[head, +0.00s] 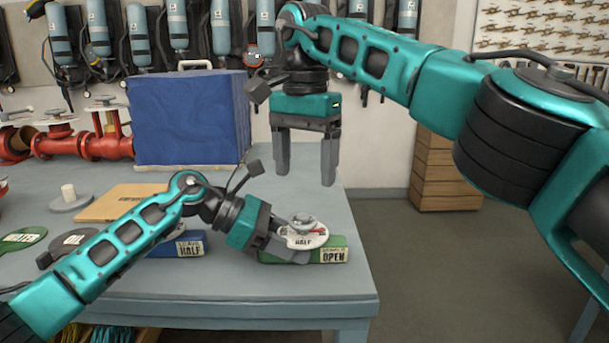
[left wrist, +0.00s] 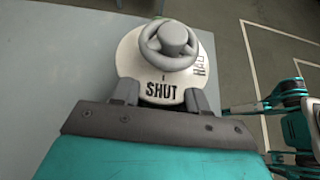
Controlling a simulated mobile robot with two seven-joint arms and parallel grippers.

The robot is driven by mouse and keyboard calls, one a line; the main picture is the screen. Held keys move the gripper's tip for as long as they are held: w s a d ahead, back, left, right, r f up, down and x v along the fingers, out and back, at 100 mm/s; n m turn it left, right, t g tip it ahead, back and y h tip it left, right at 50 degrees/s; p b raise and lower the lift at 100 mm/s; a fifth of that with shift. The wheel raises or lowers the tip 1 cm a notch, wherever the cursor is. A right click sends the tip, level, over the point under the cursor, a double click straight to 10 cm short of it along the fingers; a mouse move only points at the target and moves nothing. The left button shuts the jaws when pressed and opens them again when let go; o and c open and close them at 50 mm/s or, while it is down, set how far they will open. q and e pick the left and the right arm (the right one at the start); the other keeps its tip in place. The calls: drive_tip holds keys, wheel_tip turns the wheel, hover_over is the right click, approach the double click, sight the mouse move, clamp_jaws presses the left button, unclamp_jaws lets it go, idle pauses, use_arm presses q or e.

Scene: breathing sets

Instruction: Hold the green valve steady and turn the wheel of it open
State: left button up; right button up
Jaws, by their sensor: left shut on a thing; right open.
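The green valve (head: 275,256) sits near the front right of the table, with a label reading OPEN on its front. In the left wrist view the dial (left wrist: 133,68) reads SHUT and HALF, with the wheel (left wrist: 174,42) above the lettering. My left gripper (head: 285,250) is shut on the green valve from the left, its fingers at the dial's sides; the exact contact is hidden. My right gripper (head: 306,172) is open and empty, pointing down above the wheel.
A blue block (head: 175,248) labelled HALF lies left of the green valve, partly behind my left arm. A big blue box (head: 187,118), red pipework (head: 95,145) and a tan board (head: 125,203) stand farther back. The table's right edge is close to the valve.

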idle(0.3)
use_arm(q)
drive_tip(key=o, duration=0.9)
